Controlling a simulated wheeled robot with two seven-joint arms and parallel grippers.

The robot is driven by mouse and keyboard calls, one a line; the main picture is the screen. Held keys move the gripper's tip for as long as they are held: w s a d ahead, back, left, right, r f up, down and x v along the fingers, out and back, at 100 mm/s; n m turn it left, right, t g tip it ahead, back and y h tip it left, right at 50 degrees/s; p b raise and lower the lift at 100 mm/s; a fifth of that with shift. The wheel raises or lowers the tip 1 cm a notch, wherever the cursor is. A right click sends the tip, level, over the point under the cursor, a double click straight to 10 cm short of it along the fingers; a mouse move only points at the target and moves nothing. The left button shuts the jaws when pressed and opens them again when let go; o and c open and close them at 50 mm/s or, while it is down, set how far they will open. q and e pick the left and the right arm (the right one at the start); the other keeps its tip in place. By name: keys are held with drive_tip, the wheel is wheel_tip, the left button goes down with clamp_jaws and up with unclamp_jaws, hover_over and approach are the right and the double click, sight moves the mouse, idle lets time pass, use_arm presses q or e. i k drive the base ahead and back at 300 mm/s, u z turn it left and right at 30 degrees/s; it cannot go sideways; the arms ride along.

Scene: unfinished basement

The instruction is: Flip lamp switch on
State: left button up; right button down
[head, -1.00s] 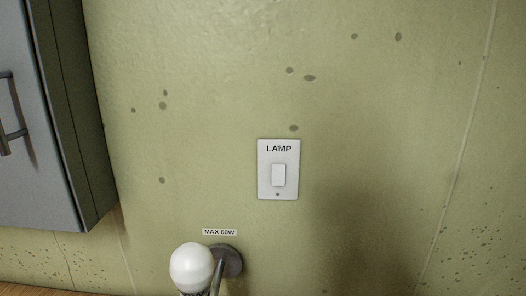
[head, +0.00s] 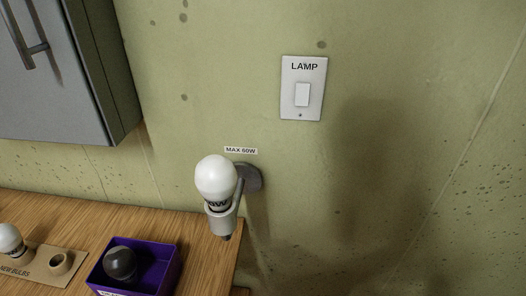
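The lamp switch (head: 302,94) is a white rocker on a white wall plate (head: 303,113) marked "LAMP", at the upper middle right of the head view. I cannot tell which way the rocker is tipped. Below and to its left, a wall lamp holds a white bulb (head: 216,177) in a grey socket (head: 222,219) fixed to a round wall mount (head: 248,177). The bulb shows no clear glow. Neither of my grippers is in view.
A label "MAX 60W" (head: 240,150) is above the lamp. A grey cabinet (head: 60,75) hangs at upper left. On the wooden counter (head: 190,225) are a purple box (head: 167,276) holding a dark bulb (head: 120,263), and a cardboard holder (head: 38,266) with a white bulb (head: 11,240). The wall around the switch is clear.

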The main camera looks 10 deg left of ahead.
sight(302, 90)
drive_tip(key=k, duration=0.5)
drive_tip(key=z, duration=1.55)
drive_tip(key=k, duration=0.8)
drive_tip(key=u, duration=1.5)
drive_tip(key=i, duration=1)
